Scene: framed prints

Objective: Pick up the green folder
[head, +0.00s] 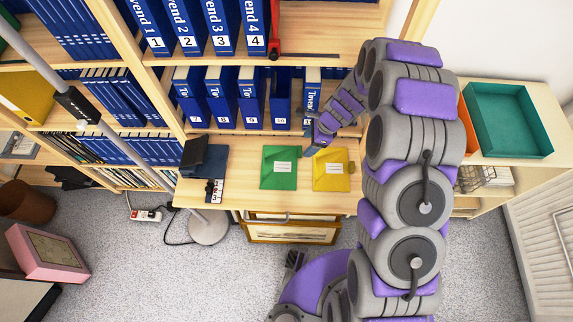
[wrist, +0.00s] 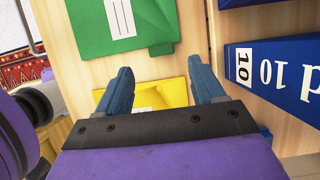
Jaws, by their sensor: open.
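The green folder (head: 279,175) lies flat on the wooden desk, with a white label on it. It also shows at the top of the wrist view (wrist: 95,25). A yellow folder (head: 331,182) lies just to its right; in the wrist view part of the yellow folder (wrist: 155,94) shows between my fingers. My gripper (head: 312,150) is above the desk at the back edge of the folders, between the green and yellow ones. In the wrist view my gripper (wrist: 160,70) has its two blue fingers spread apart, with nothing between them. The green folder is beyond the fingertips.
Blue binders (head: 220,98) stand on the shelf behind the desk; one numbered 10 (wrist: 275,72) is close on the right in the wrist view. A teal tray (head: 509,122) is at the right.

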